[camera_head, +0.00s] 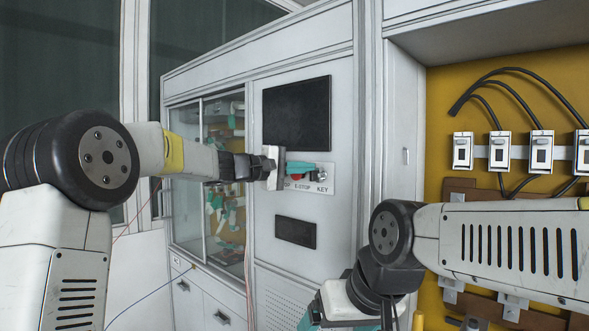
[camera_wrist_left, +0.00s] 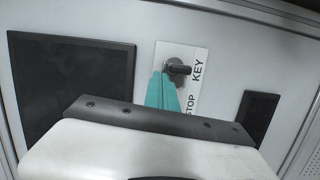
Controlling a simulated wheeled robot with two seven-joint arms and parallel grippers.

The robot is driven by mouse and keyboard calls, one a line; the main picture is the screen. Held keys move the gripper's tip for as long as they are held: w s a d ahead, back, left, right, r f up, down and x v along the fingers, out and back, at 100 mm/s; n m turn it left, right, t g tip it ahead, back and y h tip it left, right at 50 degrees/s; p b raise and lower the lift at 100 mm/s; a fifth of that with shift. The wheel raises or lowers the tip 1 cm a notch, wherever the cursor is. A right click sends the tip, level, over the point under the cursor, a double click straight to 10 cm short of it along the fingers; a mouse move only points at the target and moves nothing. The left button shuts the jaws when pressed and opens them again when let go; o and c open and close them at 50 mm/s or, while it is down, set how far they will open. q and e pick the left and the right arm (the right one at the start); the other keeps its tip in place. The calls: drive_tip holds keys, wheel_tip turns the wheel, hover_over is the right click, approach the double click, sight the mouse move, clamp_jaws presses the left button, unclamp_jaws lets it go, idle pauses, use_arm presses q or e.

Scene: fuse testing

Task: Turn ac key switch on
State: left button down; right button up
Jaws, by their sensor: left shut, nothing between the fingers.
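The key switch (camera_head: 321,175) sits at the right end of a small white panel labelled E-STOP and KEY on the grey cabinet front. In the left wrist view the key switch (camera_wrist_left: 178,68) has a round base with a dark key sticking out, beside the word KEY. My left gripper (camera_head: 314,167) is shut and empty, its teal fingertips close to the key. In the left wrist view the teal fingers (camera_wrist_left: 162,80) reach the key's edge; I cannot tell whether they touch it. The red E-stop button (camera_head: 298,177) is partly hidden behind the fingers. My right gripper (camera_head: 345,318) is cut off at the bottom edge.
A dark screen (camera_head: 297,114) is above the panel and a dark plate (camera_head: 295,232) below it. A glass-doored section (camera_head: 209,180) stands to the left. Yellow board (camera_head: 439,110) with white switches (camera_head: 501,151) and black cables is at the right, behind my right arm.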

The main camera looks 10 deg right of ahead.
sight(326, 166)
use_arm(q)
drive_tip(key=shift+s+d+r+m, duration=0.15)
drive_tip(key=shift+r+m, duration=0.05)
drive_tip(key=shift+m, duration=0.6)
drive_tip(key=shift+s+d+r+m+y, duration=0.15)
drive_tip(key=shift+m+y, duration=0.1)
drive_tip(key=shift+m, duration=0.4)
drive_tip(key=shift+s+d+r+m+y, duration=0.1)
drive_tip(key=shift+s+m+y, duration=0.1)
drive_tip(key=shift+m, duration=0.4)
drive_tip(key=shift+s+d+r+m+y, duration=0.1)
drive_tip(key=shift+m+y, duration=0.15)
drive_tip(key=shift+m, duration=0.4)
drive_tip(key=shift+s+d+m+t+y, duration=0.2)
drive_tip(key=shift+s+m+y, duration=0.1)
drive_tip(key=shift+m, duration=0.6)
drive_tip(key=shift+s+d+m+t+y, duration=0.1)
drive_tip(key=shift+s+d+m+y, duration=0.15)
drive_tip(key=shift+m, duration=0.65)
drive_tip(key=shift+m, duration=0.4)
drive_tip(key=shift+s, duration=0.1)
